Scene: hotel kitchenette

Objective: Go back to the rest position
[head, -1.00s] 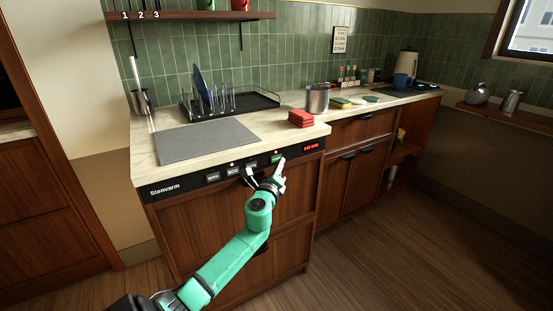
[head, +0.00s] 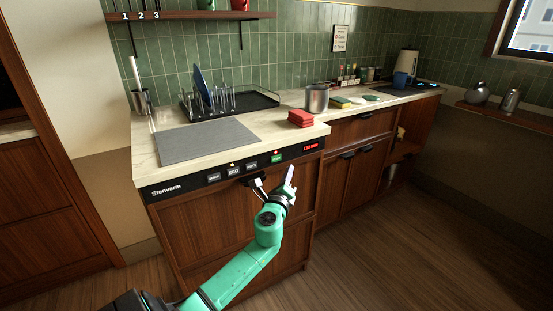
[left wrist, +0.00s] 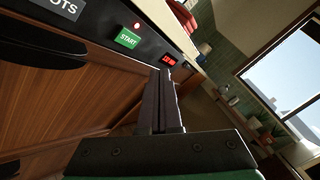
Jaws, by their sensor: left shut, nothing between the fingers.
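My left gripper (head: 289,174) is shut and empty. It is in front of the dishwasher's wooden front, a little below and to the right of the green START button (head: 277,158), and apart from it. In the left wrist view the closed fingers (left wrist: 163,78) point up toward the control panel, with the START button (left wrist: 127,39) beyond them to the left. A small red light shows above the button, and a red display (head: 311,148) is lit on the panel. My right gripper is not in view.
The counter above holds a grey mat (head: 207,142), a dish rack (head: 270,98) with a blue plate, a stack of red cloths (head: 301,118) and a metal pot (head: 317,98). The dishwasher handle (head: 256,181) is close left of my gripper. The floor at the right is clear.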

